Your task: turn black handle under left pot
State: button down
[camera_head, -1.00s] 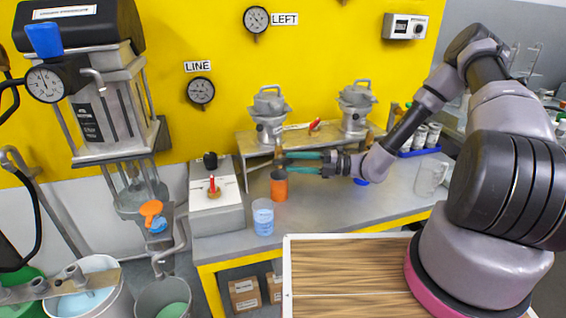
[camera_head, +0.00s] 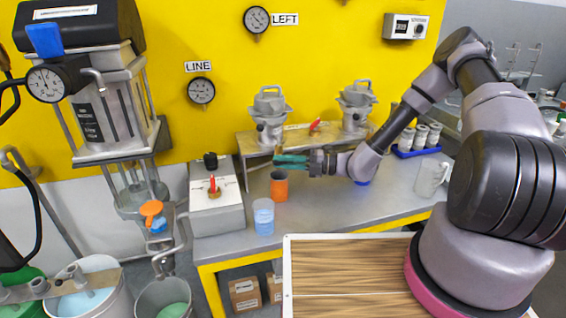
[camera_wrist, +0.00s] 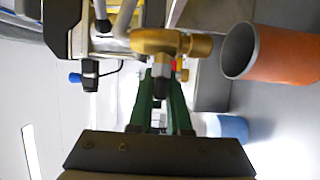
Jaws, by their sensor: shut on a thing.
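The left pot (camera_head: 268,118) stands on a raised shelf at the back of the bench, left of a second pot (camera_head: 356,105). In the wrist view a brass valve (camera_wrist: 170,42) sits just past my fingertips, with the black handle (camera_wrist: 159,84) below it in the picture. My gripper (camera_head: 279,160) reaches in from the right below the left pot. In the wrist view its green fingers (camera_wrist: 160,92) are shut on the black handle, one on each side. In the head view the fingers hide the handle.
An orange cup (camera_head: 279,187) stands close below my gripper; it is also near the fingers in the wrist view (camera_wrist: 275,54). A blue-filled beaker (camera_head: 263,217) stands nearer the front edge. A grey box with a red-handled valve (camera_head: 214,187) is to the left.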

jog(key=h, duration=0.2)
jog(key=n+h, duration=0.1)
jog(key=h, duration=0.1)
jog(key=shift+r+n+h, duration=0.1)
jog(key=shift+n+h, duration=0.2)
jog(key=n+h, duration=0.1)
jog(key=h, duration=0.3)
jog(key=shift+a+t, duration=0.1)
jog(key=shift+t, duration=0.2)
jog(key=n+h, duration=0.1)
jog(key=h, duration=0.3)
jog(key=shift+s+t, duration=0.1)
jog(key=shift+t, duration=0.3)
jog(key=shift+n+t+h, duration=0.4)
jog(key=shift+t+h, duration=0.1)
jog(key=shift+h, duration=1.6)
jog(key=shift+f, duration=0.2)
jog(key=c, duration=0.9)
grip_release()
jog(key=shift+o, duration=0.2)
jog(key=shift+r, duration=0.15)
